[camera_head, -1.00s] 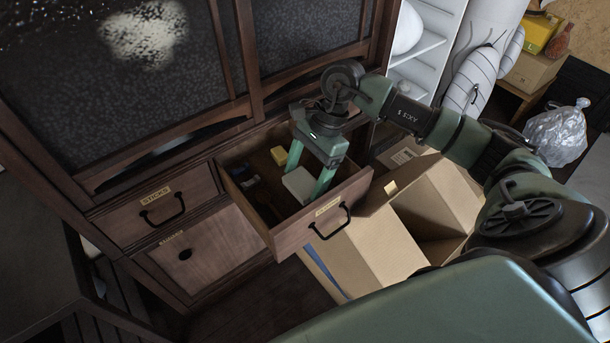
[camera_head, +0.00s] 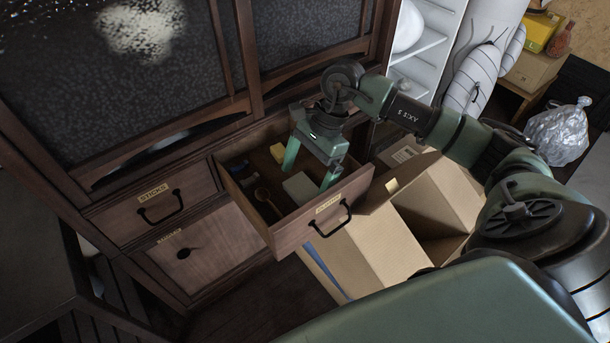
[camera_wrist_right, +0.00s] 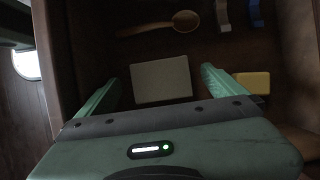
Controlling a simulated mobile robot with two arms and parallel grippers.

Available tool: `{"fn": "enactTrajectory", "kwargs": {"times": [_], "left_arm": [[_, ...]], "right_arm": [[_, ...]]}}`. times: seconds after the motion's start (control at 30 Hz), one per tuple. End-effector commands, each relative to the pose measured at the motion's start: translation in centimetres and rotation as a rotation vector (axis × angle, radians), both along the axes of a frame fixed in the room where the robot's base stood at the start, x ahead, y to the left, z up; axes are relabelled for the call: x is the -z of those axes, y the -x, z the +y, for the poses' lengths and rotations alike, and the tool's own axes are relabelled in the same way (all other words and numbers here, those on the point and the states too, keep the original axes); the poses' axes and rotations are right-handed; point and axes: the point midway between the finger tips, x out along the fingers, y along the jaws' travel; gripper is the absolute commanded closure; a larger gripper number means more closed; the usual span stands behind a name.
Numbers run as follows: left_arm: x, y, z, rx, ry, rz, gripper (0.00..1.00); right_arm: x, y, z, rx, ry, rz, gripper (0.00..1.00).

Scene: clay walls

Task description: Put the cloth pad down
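The cloth pad (camera_head: 300,188) is a pale grey rectangle lying in the open drawer. In the right wrist view the pad (camera_wrist_right: 161,79) lies flat on the drawer floor between the fingers, with a gap on each side. My right gripper (camera_head: 307,178) reaches down into the drawer and is open, its green fingers spread around the pad. It also shows in the right wrist view (camera_wrist_right: 161,84). My left gripper is not in view.
The drawer (camera_head: 292,235) also holds a wooden spoon (camera_head: 266,201), a yellow block (camera_head: 278,154) and small blue and grey items (camera_head: 233,210). An open cardboard box (camera_head: 375,250) stands right of the drawer. The cabinet front rises behind.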

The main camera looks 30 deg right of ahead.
Motion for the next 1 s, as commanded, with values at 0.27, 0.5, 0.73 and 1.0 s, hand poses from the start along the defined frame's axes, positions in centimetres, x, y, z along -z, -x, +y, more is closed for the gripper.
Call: {"fn": "enactTrajectory", "kwargs": {"times": [0.27,0.5,0.73,1.0], "left_arm": [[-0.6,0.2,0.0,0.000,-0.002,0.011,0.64],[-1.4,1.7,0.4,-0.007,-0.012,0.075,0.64],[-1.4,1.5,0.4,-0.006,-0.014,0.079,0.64],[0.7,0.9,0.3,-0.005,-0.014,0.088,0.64]], "right_arm": [[-0.6,0.0,0.0,0.000,0.000,0.000,0.02],[-4.4,-0.2,-1.3,0.002,0.003,-0.005,0.02],[-9.1,-0.3,-3.2,0.002,0.001,-0.004,0.02],[-12.0,-0.4,-4.5,0.001,0.001,0.000,0.02]]}}
